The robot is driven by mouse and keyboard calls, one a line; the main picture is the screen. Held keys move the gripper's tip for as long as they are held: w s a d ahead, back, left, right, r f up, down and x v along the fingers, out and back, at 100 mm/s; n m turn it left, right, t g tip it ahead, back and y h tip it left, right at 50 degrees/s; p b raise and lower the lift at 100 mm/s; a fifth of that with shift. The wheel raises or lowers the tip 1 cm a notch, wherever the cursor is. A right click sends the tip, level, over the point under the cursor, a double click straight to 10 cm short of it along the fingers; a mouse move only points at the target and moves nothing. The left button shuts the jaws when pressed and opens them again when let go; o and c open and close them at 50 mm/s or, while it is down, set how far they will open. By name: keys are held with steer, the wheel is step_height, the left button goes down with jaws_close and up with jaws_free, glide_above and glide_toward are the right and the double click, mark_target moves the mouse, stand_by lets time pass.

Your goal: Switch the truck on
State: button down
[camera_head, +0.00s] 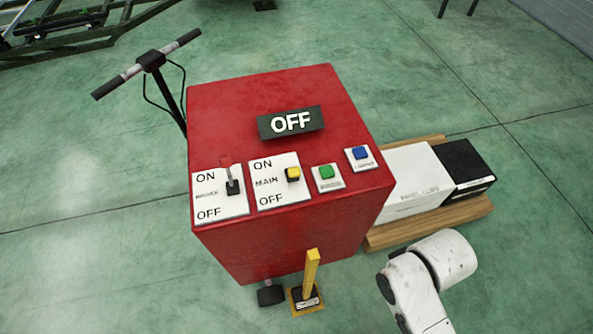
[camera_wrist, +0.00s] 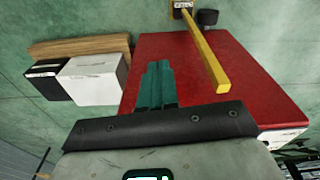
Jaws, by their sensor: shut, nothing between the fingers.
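The red truck control box (camera_head: 280,95) carries a black display (camera_head: 291,122) reading OFF. On its front edge are a breaker switch (camera_head: 231,185), its red-tipped lever pointing up towards ON, and a MAIN switch (camera_head: 293,174) with a yellow knob beside the upper part of its plate. To the right are a green button (camera_head: 327,172) and a blue button (camera_head: 360,153). In the wrist view, my gripper (camera_wrist: 156,68) has its teal fingers together and empty, in front of the red box (camera_wrist: 250,85). The switches are hidden there. The head view shows part of my white arm, not the gripper.
A yellow post (camera_head: 311,272) stands at the front of the box; it crosses the wrist view near my fingers (camera_wrist: 207,60). White (camera_head: 415,178) and black (camera_head: 464,165) boxes lie on a wooden pallet (camera_head: 430,226) at right. A T-handle (camera_head: 150,62) stands behind left.

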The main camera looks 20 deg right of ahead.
steer(key=w+d+n+t+h+b, duration=0.35)
steer(key=w+n+t+h, duration=0.25)
steer(key=w+n, duration=0.65)
steer(key=w+a+n+t+y+b, duration=0.1)
steer(key=a+n+t, duration=0.3)
steer(key=a+n, duration=0.3)
steer(key=w+a+r+n+t+y+b, duration=0.1)
steer(key=w+a+n+t+y+b, duration=0.1)
steer(key=a+n, duration=0.6)
steer(key=n+t, duration=0.1)
steer(key=n, duration=0.6)
steer(key=shift+t+y, duration=0.3)
steer(key=shift+t, duration=0.1)
steer(key=shift+d, duration=0.1)
steer(key=p, duration=0.2)
glide_toward(293, 173)
steer(key=w+f, duration=0.2)
steer(key=w+d+f, duration=0.1)
steer(key=w, duration=0.1)
steer(key=shift+d+f, duration=0.2)
steer(key=shift+f, duration=0.2)
steer(key=shift+w+d+r, duration=0.1)
steer(key=shift+w+r, duration=0.1)
steer(key=shift+w, duration=0.35)
